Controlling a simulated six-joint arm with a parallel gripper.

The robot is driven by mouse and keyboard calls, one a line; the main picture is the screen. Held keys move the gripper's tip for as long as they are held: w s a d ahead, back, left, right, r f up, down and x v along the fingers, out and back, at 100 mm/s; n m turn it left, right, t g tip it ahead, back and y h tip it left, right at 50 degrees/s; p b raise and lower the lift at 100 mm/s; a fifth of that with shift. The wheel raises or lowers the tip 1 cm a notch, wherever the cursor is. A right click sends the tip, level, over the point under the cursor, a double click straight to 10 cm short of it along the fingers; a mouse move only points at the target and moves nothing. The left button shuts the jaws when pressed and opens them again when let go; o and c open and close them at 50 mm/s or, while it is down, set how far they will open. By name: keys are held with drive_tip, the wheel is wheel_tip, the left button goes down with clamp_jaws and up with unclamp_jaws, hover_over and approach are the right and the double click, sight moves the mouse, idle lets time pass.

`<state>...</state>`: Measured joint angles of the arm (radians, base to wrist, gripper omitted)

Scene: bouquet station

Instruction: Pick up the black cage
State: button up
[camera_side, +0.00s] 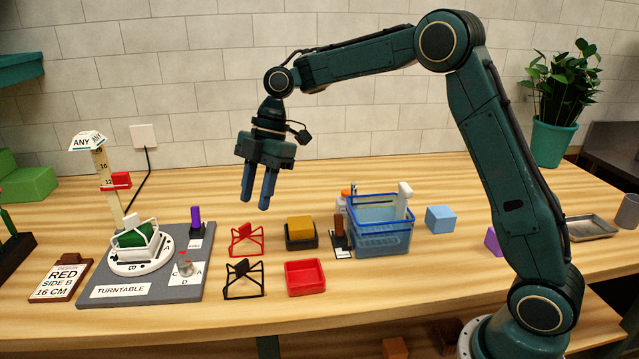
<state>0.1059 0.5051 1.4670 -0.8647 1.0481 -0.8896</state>
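The black cage (243,280) is a thin open frame with a small dark block-like top. It stands upright on the wooden table, in front of a similar red cage (246,240) and left of a red tray (305,277). My gripper (257,190) hangs in the air above and behind the cages, with its two blue fingers pointing down. The fingers are apart with a narrow gap and nothing shows between them. The gripper touches neither cage.
Left of the cages is a grey turntable board (190,290) with a tall post. Right of the red cage stand a black tray holding a yellow block (300,228) and a blue basket (380,237). The table's front edge runs close before the black cage.

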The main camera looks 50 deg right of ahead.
drive_tip(key=shift+f, duration=0.1)
hover_over(243, 262)
drive_tip(key=d, duration=0.2)
drive_tip(key=shift+w+d+f, duration=0.1)
drive_tip(key=shift+d+f, duration=0.05)
drive_tip(key=shift+f, duration=3.75)
drive_tip(key=shift+x, duration=2.55)
clamp_jaws()
